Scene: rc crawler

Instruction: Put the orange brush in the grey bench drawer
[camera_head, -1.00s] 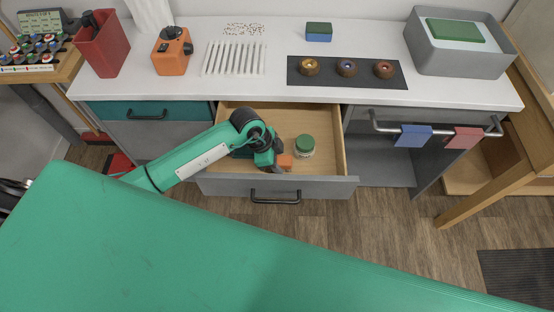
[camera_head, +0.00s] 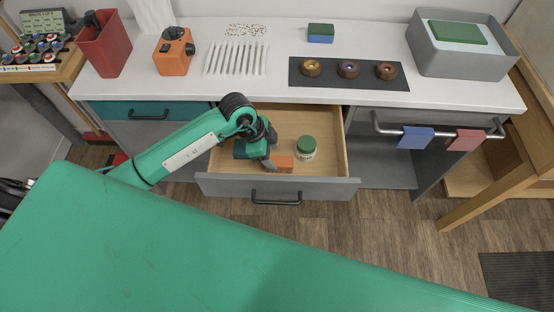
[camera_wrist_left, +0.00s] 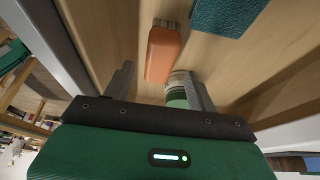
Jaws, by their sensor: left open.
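The grey bench drawer (camera_head: 222,185) is pulled out, its wooden inside showing. The orange brush (camera_head: 283,163) is in the drawer near its front wall. In the left wrist view the brush (camera_wrist_left: 163,52) lies on the wood with its bristles pointing up the picture. My left gripper (camera_head: 271,153) reaches into the drawer beside the brush and partly covers it in the head view. Its fingers (camera_wrist_left: 160,85) are apart with nothing held between them, and the brush lies beyond them. My right gripper is not in view.
A green-lidded jar (camera_head: 306,147) stands in the drawer to the right of the brush. A teal piece (camera_wrist_left: 225,15) shows at the top of the wrist view. The worktop (camera_head: 280,92) above holds an orange box (camera_head: 173,55), a red bin (camera_head: 104,48) and a grey tub (camera_head: 462,62).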

